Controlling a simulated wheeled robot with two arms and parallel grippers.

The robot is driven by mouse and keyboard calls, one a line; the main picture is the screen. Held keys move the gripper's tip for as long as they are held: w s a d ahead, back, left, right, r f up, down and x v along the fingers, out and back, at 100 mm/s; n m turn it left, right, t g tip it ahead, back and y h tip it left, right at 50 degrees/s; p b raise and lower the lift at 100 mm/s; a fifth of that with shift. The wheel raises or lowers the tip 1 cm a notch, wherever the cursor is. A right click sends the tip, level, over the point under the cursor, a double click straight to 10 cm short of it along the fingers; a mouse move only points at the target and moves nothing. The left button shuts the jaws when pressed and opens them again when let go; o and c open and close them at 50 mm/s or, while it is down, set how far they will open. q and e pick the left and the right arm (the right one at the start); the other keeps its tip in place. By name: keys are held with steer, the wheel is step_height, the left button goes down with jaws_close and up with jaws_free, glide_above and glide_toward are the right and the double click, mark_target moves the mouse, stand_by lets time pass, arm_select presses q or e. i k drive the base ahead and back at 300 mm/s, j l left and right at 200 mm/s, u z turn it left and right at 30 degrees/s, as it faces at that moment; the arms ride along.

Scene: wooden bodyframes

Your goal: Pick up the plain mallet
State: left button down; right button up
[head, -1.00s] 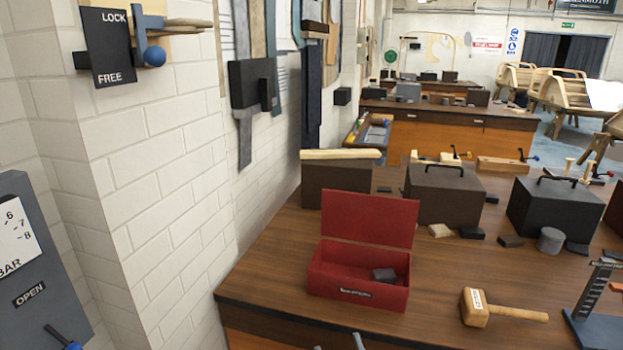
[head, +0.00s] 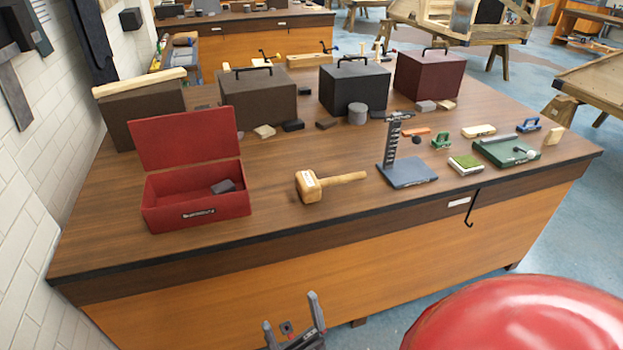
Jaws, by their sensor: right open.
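A wooden mallet (head: 325,185) lies on its side on the brown workbench (head: 300,228), near the front edge. Its block head is on the left and bears a pale label with dark marks. Its handle points right. It is the only mallet I make out. My right gripper (head: 290,310) is at the bottom of the head view, in front of the bench and below its top. Its two fingers are apart with nothing between them, well away from the mallet. My left gripper is not in view.
An open red toolbox (head: 196,210) stands left of the mallet. A dark stand with an upright post (head: 408,172) is to its right, and a green tray (head: 505,151) farther right. Several lidded boxes line the back. A glossy red rounded shape at lower right is unclear.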

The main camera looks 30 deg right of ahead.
mark_target(309, 188)
steer(key=i+j, duration=0.1)
steer(key=i, duration=0.85)
